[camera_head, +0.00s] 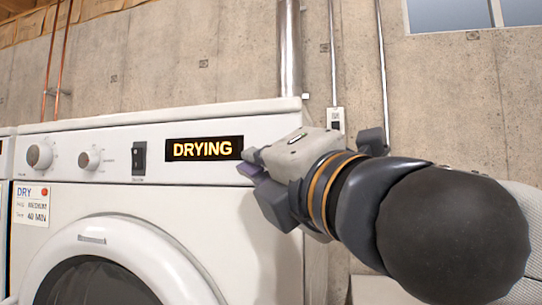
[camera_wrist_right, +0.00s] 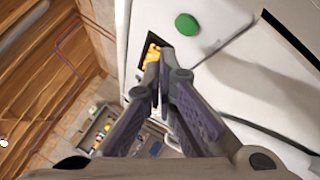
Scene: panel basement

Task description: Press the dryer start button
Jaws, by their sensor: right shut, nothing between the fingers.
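The white dryer (camera_head: 130,200) has a control panel with a lit display (camera_head: 203,149) reading "DRYING" in orange letters. In the right wrist view a round green button (camera_wrist_right: 187,24) sits on the white panel, beside the display (camera_wrist_right: 152,55). The button does not show in the head view, where my right gripper covers that part of the panel. My right gripper (camera_head: 247,163) is at the panel just right of the display, shut and empty. Its fingertips (camera_wrist_right: 167,62) appear apart from the button in the wrist view. My left gripper is out of view.
The panel also has two round knobs (camera_head: 40,156) and a dark rocker switch (camera_head: 139,158). A card (camera_head: 31,205) reading "DRY" hangs below the left knob. A round door (camera_head: 140,246) is under the panel. A concrete wall (camera_head: 190,60) and metal pipe (camera_head: 289,50) stand behind.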

